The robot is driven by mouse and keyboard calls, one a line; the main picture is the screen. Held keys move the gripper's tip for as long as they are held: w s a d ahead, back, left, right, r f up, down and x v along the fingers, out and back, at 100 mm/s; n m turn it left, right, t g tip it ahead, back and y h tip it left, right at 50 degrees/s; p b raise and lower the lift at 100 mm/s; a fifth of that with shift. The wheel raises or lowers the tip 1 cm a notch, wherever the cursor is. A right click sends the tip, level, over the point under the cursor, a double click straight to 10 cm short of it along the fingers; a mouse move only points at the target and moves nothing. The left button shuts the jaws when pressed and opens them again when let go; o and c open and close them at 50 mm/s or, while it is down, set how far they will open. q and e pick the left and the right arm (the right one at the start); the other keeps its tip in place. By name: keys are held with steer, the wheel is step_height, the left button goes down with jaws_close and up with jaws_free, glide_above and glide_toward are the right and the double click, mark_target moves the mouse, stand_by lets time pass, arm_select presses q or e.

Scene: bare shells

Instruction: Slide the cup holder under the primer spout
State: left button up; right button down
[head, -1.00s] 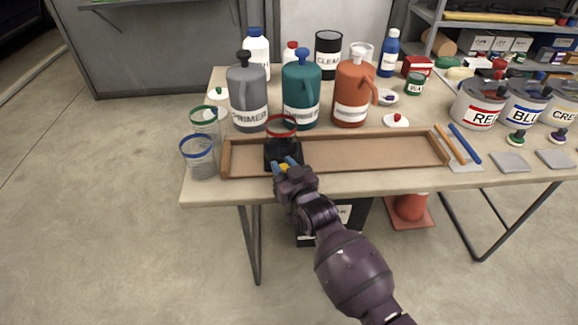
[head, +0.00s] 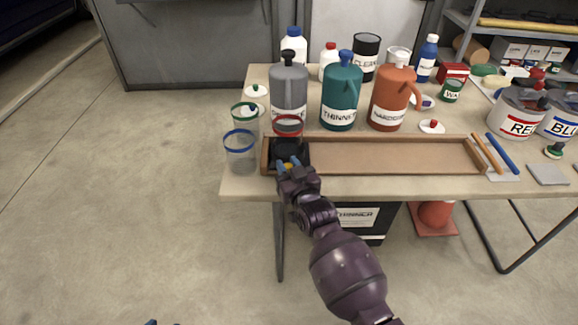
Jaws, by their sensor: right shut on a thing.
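The black cup holder (head: 289,150) sits at the left end of the long wooden tray (head: 400,155), carrying a clear cup with a red rim (head: 288,126). It is in front of the grey primer jug (head: 289,88), and the cup covers part of the jug's label. The primer spout itself I cannot make out. My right gripper (head: 289,165) is shut on the near side of the holder. Only blue tips of my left gripper (head: 152,322) show at the bottom edge, so its jaws cannot be judged.
The teal thinner jug (head: 341,95) and orange hardener jug (head: 391,98) stand right of primer, behind the tray. Blue-rimmed (head: 240,152) and green-rimmed (head: 245,118) cups stand just left of the tray. The tray is empty right of the holder.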

steer(key=shift+s+a, duration=0.1)
steer(key=shift+a, duration=0.15)
steer(key=c, duration=1.3)
jaws_free()
steer(key=shift+c, duration=0.2)
steer(key=o, duration=0.4)
steer(key=shift+a, duration=0.15)
steer(key=shift+s+d, duration=0.3)
steer(key=shift+d, duration=0.05)
steer(key=p+v, duration=0.2)
steer(key=v, duration=0.8)
